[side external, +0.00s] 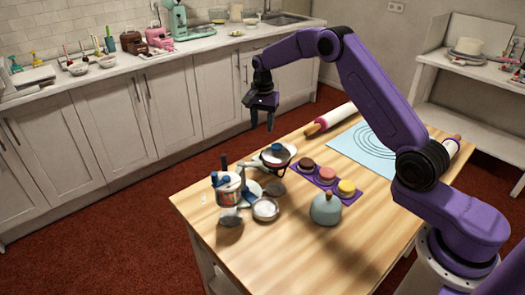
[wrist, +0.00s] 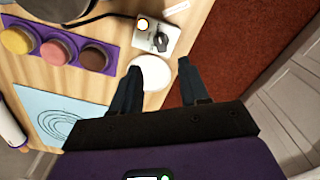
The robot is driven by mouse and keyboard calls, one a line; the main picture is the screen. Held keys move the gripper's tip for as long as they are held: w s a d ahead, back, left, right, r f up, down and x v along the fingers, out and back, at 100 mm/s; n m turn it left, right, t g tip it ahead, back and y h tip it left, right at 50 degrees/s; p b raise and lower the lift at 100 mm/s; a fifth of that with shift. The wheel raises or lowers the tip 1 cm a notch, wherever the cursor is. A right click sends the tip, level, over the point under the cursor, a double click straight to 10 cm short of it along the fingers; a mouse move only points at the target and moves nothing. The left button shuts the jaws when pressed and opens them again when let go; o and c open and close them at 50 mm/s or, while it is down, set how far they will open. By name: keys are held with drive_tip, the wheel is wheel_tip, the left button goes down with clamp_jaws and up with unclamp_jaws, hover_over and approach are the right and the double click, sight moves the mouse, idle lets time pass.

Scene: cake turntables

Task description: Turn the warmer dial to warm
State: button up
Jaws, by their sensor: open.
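In the wrist view the warmer (wrist: 178,18) is a pale box near the table edge, with a black dial (wrist: 160,41) on its face and a round white button-like spot beside it. The dial's setting is too small to read. My gripper (wrist: 160,72) is open and empty, its two dark fingers apart, with the dial just beyond the fingertips in the picture. In the side view my gripper (side external: 262,122) hangs above the far table edge, pointing down, clear of everything. I cannot clearly make out the dial in the side view.
A white disc (wrist: 150,72) lies partly behind one finger. A purple tray (side external: 317,182) holds brown, pink and yellow rounds. A pot (side external: 275,155), a tin (side external: 228,187), a small bowl (side external: 265,209) and a blue-grey rounded vessel (side external: 326,209) crowd the table. The front of the table is clear.

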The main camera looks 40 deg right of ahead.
wheel_tip(320, 180, down, 11)
drive_tip(key=shift+f, duration=0.1)
idle(0.3)
clamp_jaws()
